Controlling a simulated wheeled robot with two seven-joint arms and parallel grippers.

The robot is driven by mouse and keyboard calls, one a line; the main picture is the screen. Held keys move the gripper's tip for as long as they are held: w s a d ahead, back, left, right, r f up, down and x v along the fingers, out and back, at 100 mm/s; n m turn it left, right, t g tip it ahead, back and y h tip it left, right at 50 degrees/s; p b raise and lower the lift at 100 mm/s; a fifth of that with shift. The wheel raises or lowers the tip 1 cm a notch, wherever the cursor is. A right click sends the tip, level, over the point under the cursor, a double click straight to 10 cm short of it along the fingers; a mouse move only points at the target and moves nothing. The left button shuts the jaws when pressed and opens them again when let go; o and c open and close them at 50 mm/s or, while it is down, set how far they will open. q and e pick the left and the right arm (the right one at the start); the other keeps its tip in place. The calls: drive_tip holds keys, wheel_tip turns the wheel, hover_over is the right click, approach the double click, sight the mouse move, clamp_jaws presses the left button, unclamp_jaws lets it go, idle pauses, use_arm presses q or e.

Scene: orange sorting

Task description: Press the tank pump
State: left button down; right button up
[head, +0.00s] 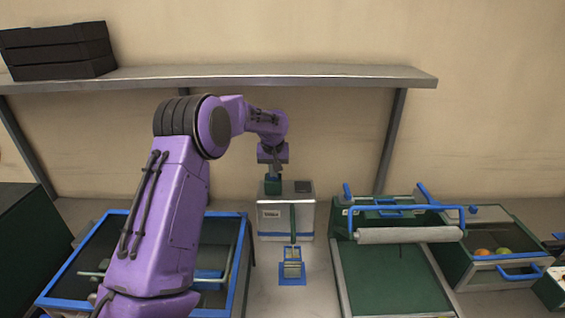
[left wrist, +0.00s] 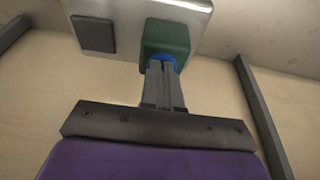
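In the head view my left gripper (head: 273,172) is directly above the pump. My right gripper is not in view.
A dark square (head: 303,186) lies on the tank top beside the pump. A blue-framed bin (head: 243,262) is at left. A green conveyor (head: 390,280) with a roller and a bin with fruit (head: 508,268) are at right. A grey shelf (head: 330,77) hangs above.

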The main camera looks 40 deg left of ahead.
use_arm(q)
drive_tip(key=shift+s+f, duration=0.1)
drive_tip(key=shift+f, duration=0.05)
drive_tip(key=shift+r, duration=0.3)
wheel_tip(320, 180, up, 3)
drive_tip(key=shift+a+f+p, duration=0.1)
drive_tip(key=shift+f+p, duration=0.1)
drive_tip(key=shift+p, duration=0.3)
drive_tip(key=b+v, duration=0.2)
drive_tip(key=v, duration=0.9)
drive_tip(key=shift+w+b, duration=0.25)
drive_tip(key=shift+b, duration=0.05)
idle(0.4)
